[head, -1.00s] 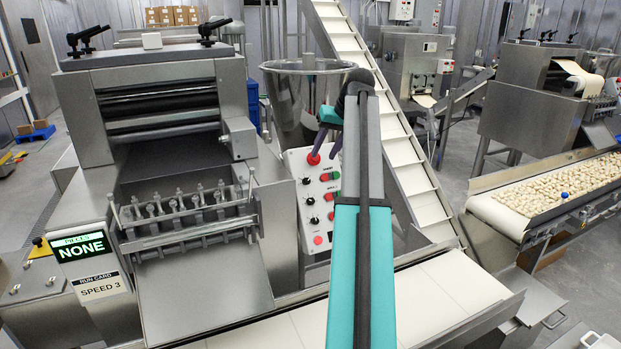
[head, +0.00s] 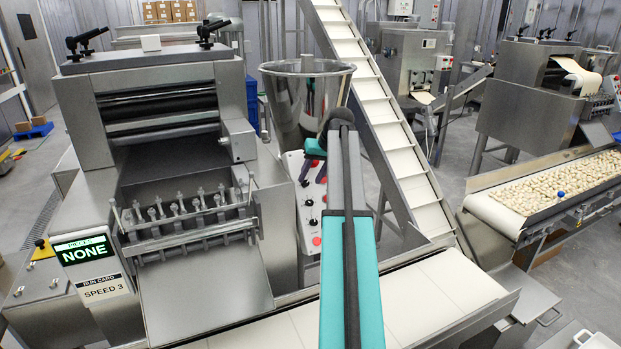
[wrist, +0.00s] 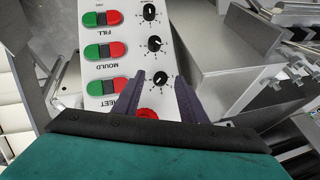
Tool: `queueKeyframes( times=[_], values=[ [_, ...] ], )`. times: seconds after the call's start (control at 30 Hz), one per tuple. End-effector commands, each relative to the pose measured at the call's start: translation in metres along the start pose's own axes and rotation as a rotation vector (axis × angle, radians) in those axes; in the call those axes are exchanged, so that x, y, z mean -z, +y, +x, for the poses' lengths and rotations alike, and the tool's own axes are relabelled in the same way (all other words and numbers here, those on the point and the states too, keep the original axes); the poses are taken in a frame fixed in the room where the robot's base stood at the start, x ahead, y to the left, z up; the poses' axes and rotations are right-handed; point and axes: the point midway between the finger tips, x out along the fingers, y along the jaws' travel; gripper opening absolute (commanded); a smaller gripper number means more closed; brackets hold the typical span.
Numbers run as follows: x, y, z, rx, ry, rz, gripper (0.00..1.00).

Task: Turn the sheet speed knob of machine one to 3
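In the wrist view the control panel (wrist: 121,45) appears upside down, with rows lettered FILL, MOULD and SHEET. The black sheet knob (wrist: 160,78) sits at the end of the SHEET row, beside a green and red button pair (wrist: 107,86). My gripper (wrist: 160,77) is open, its two dark fingers on either side of this knob with gaps showing. I cannot tell how deep the fingertips reach or read the knob's setting. In the head view my gripper (head: 313,170) is at the panel's upper part (head: 293,160) and hides much of it.
A red mushroom button (wrist: 147,113) lies between the finger bases. The mould knob (wrist: 156,44) is just beyond the fingertips. A run card (head: 104,290) reads SPEED 3 under a display (head: 84,251) reading NONE. A steel hopper (head: 306,95) and inclined conveyor (head: 385,120) stand close behind.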

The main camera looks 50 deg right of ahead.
Motion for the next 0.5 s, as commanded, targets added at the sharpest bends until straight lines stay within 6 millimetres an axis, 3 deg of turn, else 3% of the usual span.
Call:
queueKeyframes(
  times=[0.23,0.5],
  values=[
    [0.0,-0.001,0.021,0.0,-0.001,-0.001,0.38],
    [0.0,-0.001,0.027,0.0,0.0,-0.001,0.38]
  ],
)
